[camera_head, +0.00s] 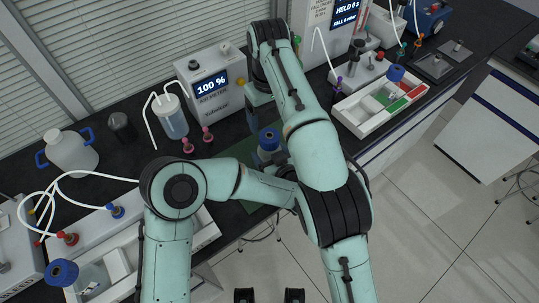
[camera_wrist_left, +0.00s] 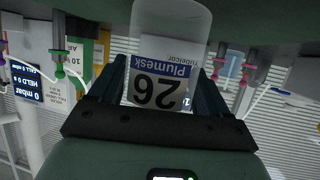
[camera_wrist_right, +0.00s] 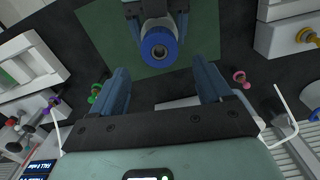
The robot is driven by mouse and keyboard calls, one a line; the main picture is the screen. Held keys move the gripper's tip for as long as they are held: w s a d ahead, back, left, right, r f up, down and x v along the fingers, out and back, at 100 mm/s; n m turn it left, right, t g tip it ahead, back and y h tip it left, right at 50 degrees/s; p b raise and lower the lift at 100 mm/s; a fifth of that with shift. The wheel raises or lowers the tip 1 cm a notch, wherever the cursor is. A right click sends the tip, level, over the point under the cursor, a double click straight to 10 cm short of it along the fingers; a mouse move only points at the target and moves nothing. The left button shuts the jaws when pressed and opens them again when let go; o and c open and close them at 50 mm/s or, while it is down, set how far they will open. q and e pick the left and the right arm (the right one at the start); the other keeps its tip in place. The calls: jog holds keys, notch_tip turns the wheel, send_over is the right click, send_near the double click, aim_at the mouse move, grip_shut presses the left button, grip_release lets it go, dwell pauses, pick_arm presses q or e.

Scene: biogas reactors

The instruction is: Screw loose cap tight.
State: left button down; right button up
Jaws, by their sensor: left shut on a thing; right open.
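A clear bottle (camera_wrist_left: 160,35) with a white label reading "Plumesk 26" is between the fingers of my left gripper (camera_wrist_left: 160,72), which is shut on it. Its blue cap (camera_head: 269,135) shows in the head view and, with a dark round centre, in the right wrist view (camera_wrist_right: 159,48). The cap sits on the bottle; I cannot tell how tight it is. My right gripper (camera_wrist_right: 161,74) is open and empty, its fingers apart and short of the cap. In the head view, my right arm hides part of the right gripper and most of the left one.
A green mat (camera_wrist_right: 100,35) lies below the bottle. White trays stand on both sides, at the right (camera_head: 349,118) and lower left (camera_head: 205,236); each has another blue-capped bottle. The air meter (camera_head: 205,83) reads 100 %. A jug (camera_head: 70,152) stands at the left.

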aim_at(269, 136)
jog(key=shift+r+n, duration=0.2)
jog(key=shift+n, duration=0.5)
jog(key=shift+f, duration=0.15)
jog(key=shift+f, duration=3.9)
